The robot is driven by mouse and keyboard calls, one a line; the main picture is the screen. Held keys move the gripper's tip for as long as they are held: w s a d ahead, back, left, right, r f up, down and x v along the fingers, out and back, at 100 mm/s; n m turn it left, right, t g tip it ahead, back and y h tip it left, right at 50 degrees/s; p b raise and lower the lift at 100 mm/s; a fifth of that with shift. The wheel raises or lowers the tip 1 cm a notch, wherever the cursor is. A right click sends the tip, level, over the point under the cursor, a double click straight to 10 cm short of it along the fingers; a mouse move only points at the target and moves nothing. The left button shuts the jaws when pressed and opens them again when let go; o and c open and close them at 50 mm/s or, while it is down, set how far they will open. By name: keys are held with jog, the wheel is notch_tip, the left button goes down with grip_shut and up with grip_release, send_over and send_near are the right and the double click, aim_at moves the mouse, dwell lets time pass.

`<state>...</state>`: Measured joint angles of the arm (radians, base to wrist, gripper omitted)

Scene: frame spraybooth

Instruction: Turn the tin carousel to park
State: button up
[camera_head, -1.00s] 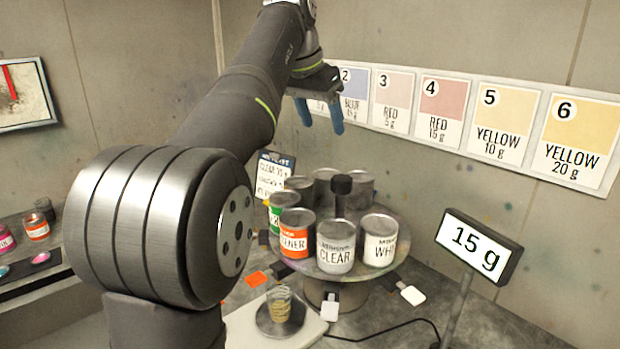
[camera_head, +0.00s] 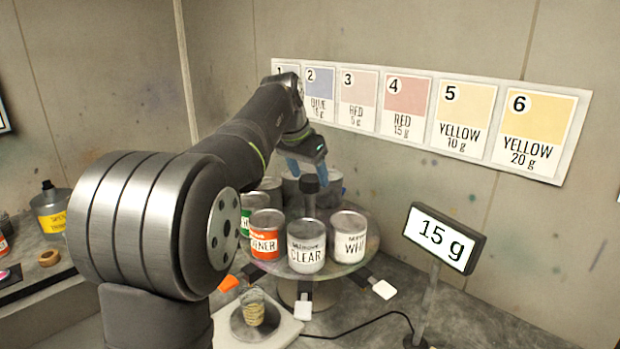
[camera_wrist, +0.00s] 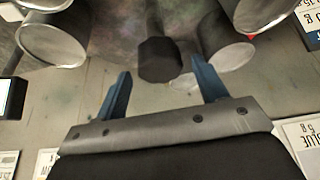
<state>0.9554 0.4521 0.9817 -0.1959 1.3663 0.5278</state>
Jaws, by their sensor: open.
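The tin carousel (camera_head: 345,259) is a round turntable with several paint tins around its edge and a dark central knob (camera_head: 310,184). The CLEAR tin (camera_head: 306,250) and the WHITE tin (camera_head: 348,240) face the front, with the orange-labelled tin (camera_head: 266,240) to their left. My gripper (camera_head: 303,170) is above the rear of the carousel, close to the knob. In the wrist view, my gripper's two blue fingers (camera_wrist: 160,88) are apart and empty, with the knob (camera_wrist: 159,60) showing between and beyond the tips. I cannot tell whether they touch it.
A cup (camera_head: 253,308) stands on a scale (camera_head: 285,325) in front of the carousel. A display (camera_head: 443,237) reading 15 g stands at right. Coloured tabs (camera_head: 384,289) stick out below the carousel. Numbered colour cards (camera_head: 405,108) hang on the back wall. A yellow-labelled bottle (camera_head: 50,212) stands at left.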

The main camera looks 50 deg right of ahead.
jog(key=shift+x, duration=0.9)
jog(key=shift+c, duration=0.3)
jog(key=c, duration=1.3)
jog(key=shift+c, duration=0.2)
